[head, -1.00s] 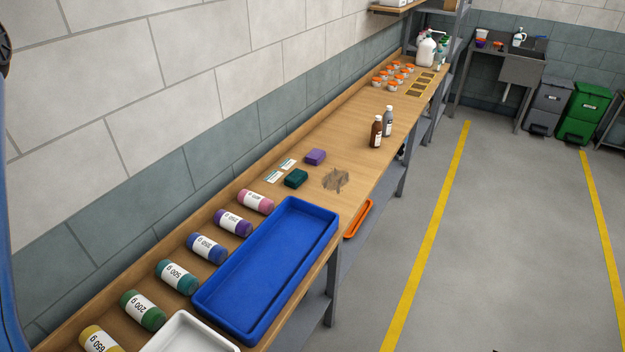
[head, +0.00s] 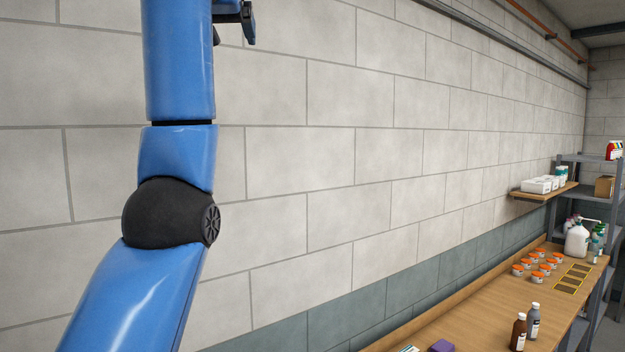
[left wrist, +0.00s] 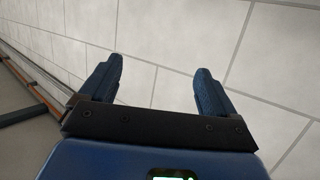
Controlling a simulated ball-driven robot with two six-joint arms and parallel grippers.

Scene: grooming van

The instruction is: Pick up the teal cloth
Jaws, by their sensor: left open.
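The teal cloth is not in any view now; the head view cuts off the near part of the workbench. My left arm stands upright at the left of the head view, and my left gripper (head: 234,28) is at the top edge, partly cut off, in front of the wall. In the left wrist view the left gripper (left wrist: 159,66) is open, with only wall between its two fingers. My right gripper is not in view.
A purple folded cloth (head: 441,347) shows at the bottom edge on the wooden bench (head: 480,310). A brown bottle (head: 518,332) and a grey bottle (head: 532,321) stand farther along. Several orange-lidded jars (head: 538,266) and a white jug (head: 576,241) are at the far end.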

